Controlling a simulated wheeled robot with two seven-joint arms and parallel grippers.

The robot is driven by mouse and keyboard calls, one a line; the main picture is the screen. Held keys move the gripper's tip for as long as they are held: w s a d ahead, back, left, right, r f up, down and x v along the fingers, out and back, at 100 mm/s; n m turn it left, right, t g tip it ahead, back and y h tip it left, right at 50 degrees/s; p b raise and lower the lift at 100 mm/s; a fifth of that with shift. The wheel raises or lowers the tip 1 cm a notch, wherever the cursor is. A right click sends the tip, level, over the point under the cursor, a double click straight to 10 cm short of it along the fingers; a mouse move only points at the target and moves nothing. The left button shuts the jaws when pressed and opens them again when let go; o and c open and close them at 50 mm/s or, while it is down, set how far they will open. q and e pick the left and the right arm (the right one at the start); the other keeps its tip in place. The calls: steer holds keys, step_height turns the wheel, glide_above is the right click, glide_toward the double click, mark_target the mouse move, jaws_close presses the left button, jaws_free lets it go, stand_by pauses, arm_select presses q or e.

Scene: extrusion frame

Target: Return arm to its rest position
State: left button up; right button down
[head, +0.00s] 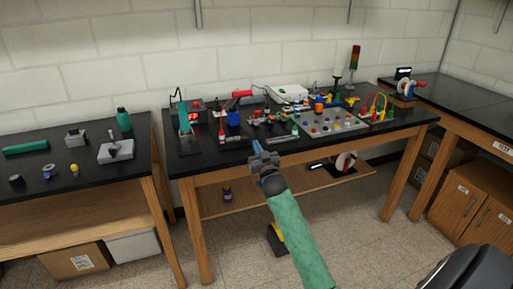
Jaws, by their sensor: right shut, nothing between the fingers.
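My right gripper (263,155) shows in the middle of the head view, at the end of my green-sleeved right arm (300,237). The arm comes up from the bottom edge. The gripper is shut with nothing between its fingers. In the picture it overlaps the front edge of the middle table (350,142); I cannot tell how far it is from that edge. My left gripper is not in view.
A grey tray (352,124) of small coloured parts and several tools stand on the middle table. A left table (80,195) holds a few items. A right bench (475,115) has wooden cabinets (470,205) below. Bare floor (370,240) lies in front.

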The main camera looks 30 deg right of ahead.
stand_by(0.5)
step_height(320, 180, down, 6)
steer(key=d+g+h, duration=0.1)
steer(key=d+g, duration=0.1)
steer(key=g, duration=0.3)
steer(key=s+a+f+n+g+y, duration=0.1)
steer(key=s+a+f+g+y, duration=0.1)
steer(key=s+a+f+g, duration=0.4)
steer(key=s+a+f+n+g+y, duration=0.1)
steer(key=s+a+f+n, duration=0.15)
steer(key=s+a, duration=0.65)
steer(key=s+a+f+g+y, duration=0.1)
steer(key=s+a+f, duration=0.4)
steer(key=s, duration=0.6)
steer(key=s+a+f+g+y, duration=0.1)
steer(key=s+a+f+g, duration=0.3)
steer(key=s, duration=0.7)
steer(key=s+a+f+n+g+y, duration=0.1)
steer(key=s+a+f+g+y, duration=0.1)
steer(key=s+a+f, duration=0.6)
steer(key=s+a, duration=0.3)
steer(key=shift+s+a+f, duration=0.2)
steer(key=shift+a, duration=0.15)
steer(key=shift+r, duration=0.1)
